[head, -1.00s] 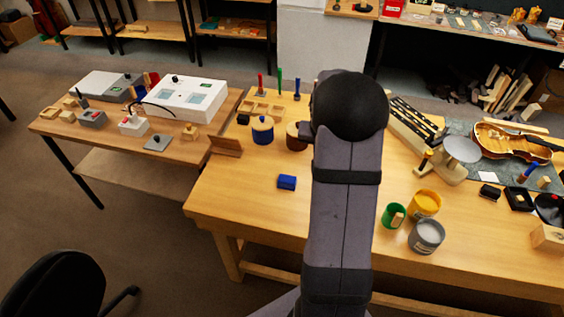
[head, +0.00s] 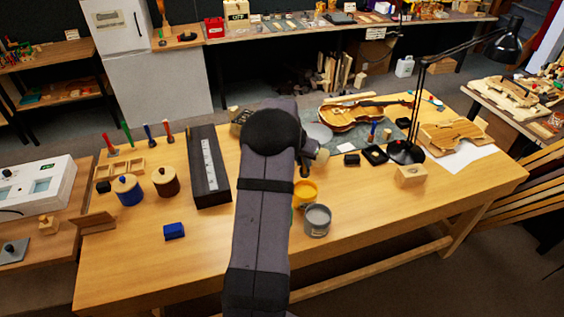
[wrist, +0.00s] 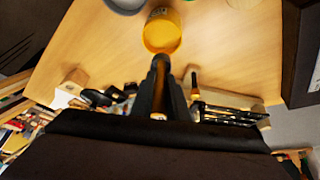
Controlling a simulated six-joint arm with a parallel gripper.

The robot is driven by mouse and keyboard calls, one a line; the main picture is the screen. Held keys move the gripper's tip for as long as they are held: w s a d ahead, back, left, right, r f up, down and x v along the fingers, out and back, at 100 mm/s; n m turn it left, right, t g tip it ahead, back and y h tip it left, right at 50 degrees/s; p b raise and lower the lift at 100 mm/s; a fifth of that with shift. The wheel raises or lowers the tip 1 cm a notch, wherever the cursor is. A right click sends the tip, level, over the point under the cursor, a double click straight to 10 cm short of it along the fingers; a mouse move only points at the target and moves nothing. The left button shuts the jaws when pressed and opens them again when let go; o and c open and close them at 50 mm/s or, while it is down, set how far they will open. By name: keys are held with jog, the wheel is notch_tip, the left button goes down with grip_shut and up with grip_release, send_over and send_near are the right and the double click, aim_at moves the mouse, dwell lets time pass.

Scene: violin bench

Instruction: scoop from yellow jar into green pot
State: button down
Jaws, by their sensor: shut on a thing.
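The yellow jar (head: 306,193) stands open on the bench, just right of my arm in the head view. In the wrist view the yellow jar (wrist: 163,36) is just beyond my fingertips, with yellow-orange contents or inside showing. My gripper (wrist: 160,66) is shut on a narrow thing, likely the scoop, which its fingers mostly hide. In the head view my gripper (head: 305,168) is largely hidden by the arm, above and behind the yellow jar. The green pot (head: 294,214) is almost wholly hidden behind my arm; only a sliver shows.
A grey tin (head: 317,221) stands close in front of the yellow jar. A scale with a round pan (head: 318,132) is behind it. A blue block (head: 174,231) and a long dark case (head: 208,170) lie to the left. The front right of the bench is clear.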

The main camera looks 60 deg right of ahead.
jog(key=shift+s+d, duration=0.25)
jog(key=shift+s, duration=0.15)
jog(key=shift+f, duration=0.2)
notch_tip(320, 180, down, 13)
jog(key=b, duration=1)
jog(key=shift+r+b, duration=0.1)
jog(key=shift+b, duration=0.25)
dwell(0.3)
jog(key=shift+r+p, duration=4.35)
jog(key=shift+r, duration=2.55)
jog(key=shift+w, duration=0.1)
